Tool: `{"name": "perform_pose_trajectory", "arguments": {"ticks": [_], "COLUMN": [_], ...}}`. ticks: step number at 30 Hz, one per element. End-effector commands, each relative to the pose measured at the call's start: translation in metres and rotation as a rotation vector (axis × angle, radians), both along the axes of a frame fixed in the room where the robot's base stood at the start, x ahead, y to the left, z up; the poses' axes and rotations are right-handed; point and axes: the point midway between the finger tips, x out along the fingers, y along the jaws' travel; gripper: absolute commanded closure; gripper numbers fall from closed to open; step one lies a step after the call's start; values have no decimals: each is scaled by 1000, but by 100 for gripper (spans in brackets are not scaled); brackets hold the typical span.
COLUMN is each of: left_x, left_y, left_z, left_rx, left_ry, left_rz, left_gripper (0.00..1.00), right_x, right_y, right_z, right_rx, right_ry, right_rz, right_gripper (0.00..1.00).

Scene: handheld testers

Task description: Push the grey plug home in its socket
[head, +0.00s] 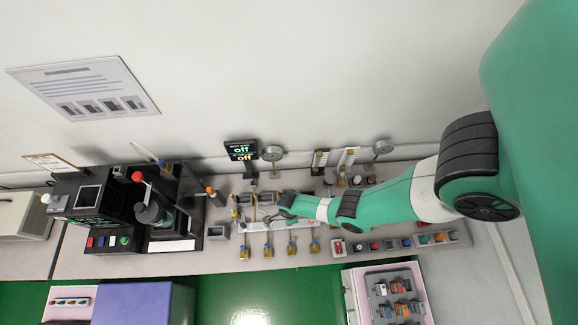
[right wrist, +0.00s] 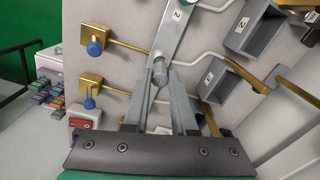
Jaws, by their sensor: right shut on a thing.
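My right gripper (right wrist: 160,80) is shut on a small grey cylindrical piece, which looks like the grey plug (right wrist: 160,71). The plug shows between the fingertips, over a grey bar (right wrist: 177,30) marked "2". I cannot tell whether it touches the bar or how deep it sits, and no socket opening shows under it. In the head view my right gripper (head: 272,215) reaches in from the right over the middle of the bench panel; the plug is too small to make out there. My left gripper is not in view.
Brass fittings with blue knobs (right wrist: 94,48) and grey open boxes (right wrist: 250,32) surround the gripper. White tubes run across the panel. A black tester (head: 95,205) stands to the left. A row of coloured parts (head: 400,243) lies to the right.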

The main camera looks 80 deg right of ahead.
Motion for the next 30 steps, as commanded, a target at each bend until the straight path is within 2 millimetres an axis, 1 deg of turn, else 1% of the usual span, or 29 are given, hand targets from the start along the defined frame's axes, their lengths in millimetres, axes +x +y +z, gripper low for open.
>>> {"name": "perform_pose_trajectory", "arguments": {"ticks": [30], "left_x": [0], "left_y": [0], "left_z": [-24], "left_rx": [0], "left_ry": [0], "left_rz": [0], "left_gripper": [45], "right_x": [0], "right_y": [0], "right_z": [-24], "right_rx": [0], "right_ry": [0], "right_rz": [0], "right_gripper": [100]}}
